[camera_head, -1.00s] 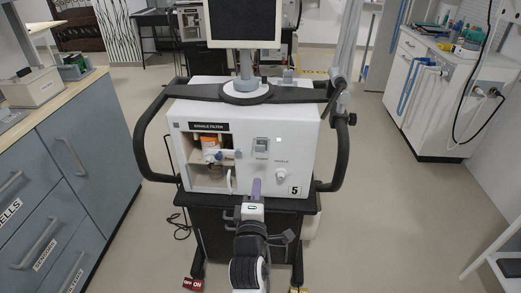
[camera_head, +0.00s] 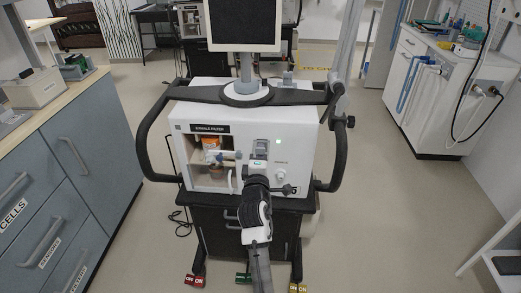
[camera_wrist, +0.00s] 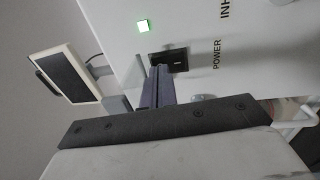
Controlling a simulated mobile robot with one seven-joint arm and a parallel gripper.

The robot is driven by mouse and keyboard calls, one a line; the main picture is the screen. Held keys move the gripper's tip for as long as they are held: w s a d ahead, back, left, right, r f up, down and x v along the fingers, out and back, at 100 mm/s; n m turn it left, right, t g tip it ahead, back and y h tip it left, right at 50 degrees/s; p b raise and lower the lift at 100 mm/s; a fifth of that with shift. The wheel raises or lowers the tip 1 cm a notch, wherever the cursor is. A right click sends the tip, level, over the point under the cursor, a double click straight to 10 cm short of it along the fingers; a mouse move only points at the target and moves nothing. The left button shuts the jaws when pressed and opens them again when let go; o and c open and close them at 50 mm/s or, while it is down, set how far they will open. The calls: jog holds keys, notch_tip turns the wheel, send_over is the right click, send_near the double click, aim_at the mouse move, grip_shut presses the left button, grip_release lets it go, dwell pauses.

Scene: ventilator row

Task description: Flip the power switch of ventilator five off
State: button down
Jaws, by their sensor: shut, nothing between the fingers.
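Ventilator five (camera_head: 240,118) is a white box on a dark cart, with a monitor on top. Its power switch (camera_head: 261,145) sits on the front panel, right of the open filter compartment. My gripper (camera_head: 259,158) is in front of the panel at the switch. Its shut, empty fingers (camera_wrist: 157,82) reach the near edge of the switch and hide part of it. I cannot tell whether they touch it.
Black handles (camera_head: 145,145) curve out on both sides of the ventilator. A knob (camera_head: 281,174) is right of my gripper, low on the panel. Blue-grey drawers (camera_head: 85,170) stand left, a white cabinet (camera_head: 430,110) right. Coloured ON tags (camera_head: 194,281) show at the floor. Open floor lies on both sides.

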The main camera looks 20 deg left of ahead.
jog(key=shift+w, duration=0.25)
jog(key=shift+r, duration=0.1)
jog(key=shift+w+r+p, duration=0.1)
jog(key=shift+r+p, duration=0.2)
jog(key=shift+p, duration=0.65)
jog(key=shift+f, duration=0.25)
jog(key=b+v, duration=0.2)
jog(key=v, duration=1.1)
jog(key=shift+s+r+b, duration=0.25)
jog(key=shift+s+b, duration=0.15)
